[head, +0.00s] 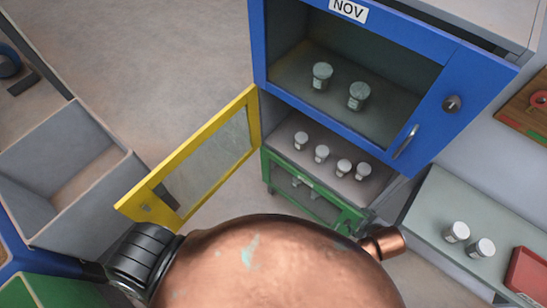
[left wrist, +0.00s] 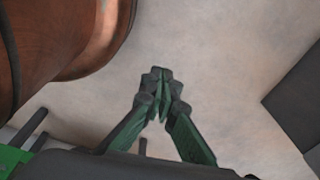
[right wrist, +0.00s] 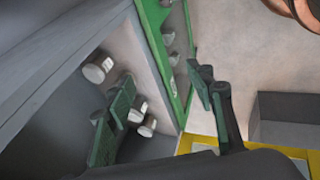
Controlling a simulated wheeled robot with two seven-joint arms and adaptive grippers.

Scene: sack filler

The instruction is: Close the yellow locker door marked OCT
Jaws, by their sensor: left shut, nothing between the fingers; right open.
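The yellow locker door (head: 190,155) with a clear pane stands wide open in the head view, swung out to the left of the locker. No OCT mark is readable on it. Its compartment (head: 285,150), below the blue one, is open and holds several small lidded jars. My right gripper (right wrist: 165,105) is open in the right wrist view, with jars (right wrist: 97,68) beyond its left finger and a yellow strip (right wrist: 205,150) below. In the head view it is mostly hidden behind my arm. My left gripper (left wrist: 158,78) is shut and empty over bare floor.
The blue door (head: 460,95) marked NOV is shut above. A green door (head: 310,197) is below. A grey bin (head: 60,165) stands left of the yellow door. A shelf (head: 430,215) with two jars and a red tray (head: 527,272) is at right.

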